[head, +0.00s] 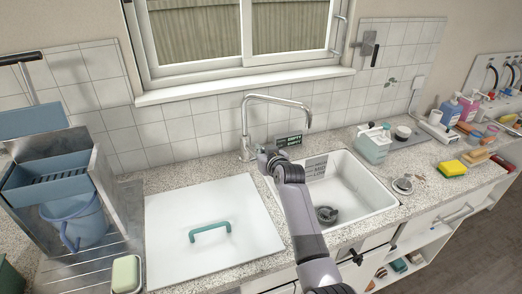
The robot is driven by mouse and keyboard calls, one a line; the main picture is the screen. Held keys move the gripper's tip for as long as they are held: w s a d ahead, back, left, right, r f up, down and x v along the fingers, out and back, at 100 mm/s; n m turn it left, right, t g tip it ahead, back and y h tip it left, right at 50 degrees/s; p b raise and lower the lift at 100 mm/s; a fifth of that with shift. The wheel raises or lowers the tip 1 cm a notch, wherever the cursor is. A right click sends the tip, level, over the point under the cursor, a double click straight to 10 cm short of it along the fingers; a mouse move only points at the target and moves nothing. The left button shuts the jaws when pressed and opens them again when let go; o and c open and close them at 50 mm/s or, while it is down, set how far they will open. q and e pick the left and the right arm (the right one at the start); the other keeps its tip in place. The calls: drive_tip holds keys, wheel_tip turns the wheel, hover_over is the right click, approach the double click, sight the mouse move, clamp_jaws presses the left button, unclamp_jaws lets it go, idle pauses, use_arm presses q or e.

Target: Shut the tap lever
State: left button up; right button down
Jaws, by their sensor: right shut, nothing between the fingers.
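The chrome tap (245,127) stands on the counter behind the sink, with its tall spout curving right over the sink basin (350,190). My right arm reaches up from the bottom of the head view across the sink's left side. My right gripper (263,154) is shut and empty, close beside the lower right of the tap body. I cannot tell whether it touches the tap. The tap lever cannot be made out clearly; the gripper may hide it. No water shows from the spout. My left gripper is not in view.
A white board with a green handle (210,232) covers the area left of the sink. A soap dispenser (373,143), a yellow sponge (452,169) and bottles are to the right. A grey rack with a blue bucket (75,222) is at left.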

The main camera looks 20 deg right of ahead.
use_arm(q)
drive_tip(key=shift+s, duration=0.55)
use_arm(e)
drive_tip(key=shift+f, duration=0.15)
use_arm(q)
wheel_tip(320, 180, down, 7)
drive_tip(key=b, duration=0.6)
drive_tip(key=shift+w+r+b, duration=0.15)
drive_tip(key=shift+b, duration=0.2)
use_arm(e)
drive_tip(key=f, duration=0.1)
drive_tip(key=s+f+t, duration=0.1)
drive_tip(key=f, duration=0.1)
drive_tip(key=f+t, duration=0.1)
drive_tip(key=shift+s+f, duration=0.35)
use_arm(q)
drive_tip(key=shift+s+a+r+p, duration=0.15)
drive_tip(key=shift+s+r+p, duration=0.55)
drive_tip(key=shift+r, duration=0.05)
use_arm(e)
drive_tip(key=s+r, duration=0.4)
drive_tip(key=s, duration=0.7)
drive_tip(key=shift+d+r, duration=0.2)
